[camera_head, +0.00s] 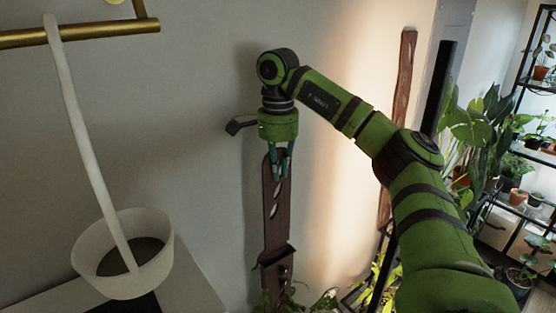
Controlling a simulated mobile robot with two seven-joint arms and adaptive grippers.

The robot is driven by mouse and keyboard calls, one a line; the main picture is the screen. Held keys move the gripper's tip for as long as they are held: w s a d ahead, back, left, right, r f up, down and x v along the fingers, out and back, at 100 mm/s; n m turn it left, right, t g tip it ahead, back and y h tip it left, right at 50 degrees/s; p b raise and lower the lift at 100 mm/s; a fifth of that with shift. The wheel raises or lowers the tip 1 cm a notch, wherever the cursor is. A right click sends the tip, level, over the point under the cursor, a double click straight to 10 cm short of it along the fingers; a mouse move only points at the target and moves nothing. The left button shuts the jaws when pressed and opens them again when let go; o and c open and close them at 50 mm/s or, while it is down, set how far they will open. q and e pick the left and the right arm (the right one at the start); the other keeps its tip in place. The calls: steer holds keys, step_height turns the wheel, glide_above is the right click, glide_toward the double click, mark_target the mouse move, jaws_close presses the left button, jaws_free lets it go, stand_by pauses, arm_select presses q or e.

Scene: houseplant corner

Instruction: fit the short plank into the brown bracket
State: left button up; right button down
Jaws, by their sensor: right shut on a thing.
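The short plank (276,228) is a dark brown board with oval openings and hangs upright close to the wall. My right gripper (279,152) is shut on its upper end, with teal fingers pointing down. The brown bracket (276,257) is a dark ledge-like piece low on the wall, just below the plank. The plank's lower end meets the bracket in the picture; I cannot tell whether it sits inside or in front of it. My left gripper is not in view.
A longer reddish-brown board (401,105) stands upright along the wall at the right. A white pot (95,260) hangs from a brass rail (100,29) at the left. Leafy plants (478,125) and a black shelf (524,152) fill the right. Plain wall lies left of the plank.

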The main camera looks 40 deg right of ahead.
mark_target(278, 207)
steer(key=shift+f, duration=3.8)
steer(key=shift+f+b, duration=1.2)
steer(key=shift+f, duration=0.65)
steer(key=c, duration=1.2)
jaws_free()
